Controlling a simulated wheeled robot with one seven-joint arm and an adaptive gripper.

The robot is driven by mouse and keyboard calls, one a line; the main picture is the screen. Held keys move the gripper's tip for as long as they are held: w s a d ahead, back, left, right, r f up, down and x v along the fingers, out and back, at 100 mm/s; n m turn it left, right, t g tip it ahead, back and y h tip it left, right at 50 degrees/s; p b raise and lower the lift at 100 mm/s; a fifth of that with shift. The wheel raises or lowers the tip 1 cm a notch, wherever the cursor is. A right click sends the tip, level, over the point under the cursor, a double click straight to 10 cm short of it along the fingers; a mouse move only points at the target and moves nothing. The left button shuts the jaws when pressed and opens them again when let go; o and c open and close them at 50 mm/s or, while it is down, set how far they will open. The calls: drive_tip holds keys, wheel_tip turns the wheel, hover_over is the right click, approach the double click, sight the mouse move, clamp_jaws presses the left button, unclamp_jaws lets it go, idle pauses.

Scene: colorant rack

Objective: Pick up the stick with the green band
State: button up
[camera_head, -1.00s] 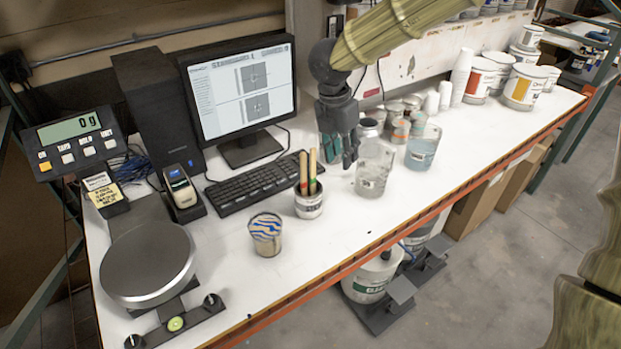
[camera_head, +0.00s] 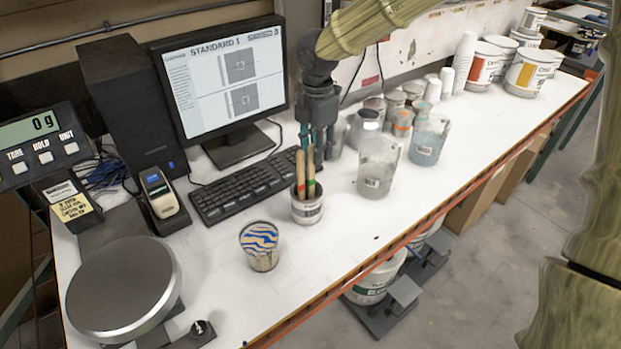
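Two wooden sticks stand in a small white labelled cup (camera_head: 307,209) on the bench. The stick with the green band (camera_head: 311,168) is the right one; the stick with a red band (camera_head: 300,170) is close beside it on the left. My gripper (camera_head: 320,150) points down just behind and slightly right of the stick tops in the picture. Its dark fingers look apart, with nothing visibly held. The sticks' tops overlap the gripper in this view, so I cannot tell whether they touch. The sticks' lower ends are hidden in the cup.
A can with a blue-striped top (camera_head: 261,245) stands front left of the cup. A clear beaker (camera_head: 378,167) is to the right, with another beaker (camera_head: 430,138) beyond. A keyboard (camera_head: 245,188) lies behind. Bare bench (camera_head: 340,235) shows in front.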

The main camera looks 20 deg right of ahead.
sight(311, 181)
drive_tip(key=shift+w+a+f+p, duration=0.15)
drive_tip(key=shift+f+p, duration=0.5)
drive_tip(key=shift+f, duration=0.7)
drive_tip(key=shift+a+f+p, duration=0.15)
drive_tip(key=shift+f+p, duration=0.5)
drive_tip(key=shift+f, duration=0.7)
clamp_jaws()
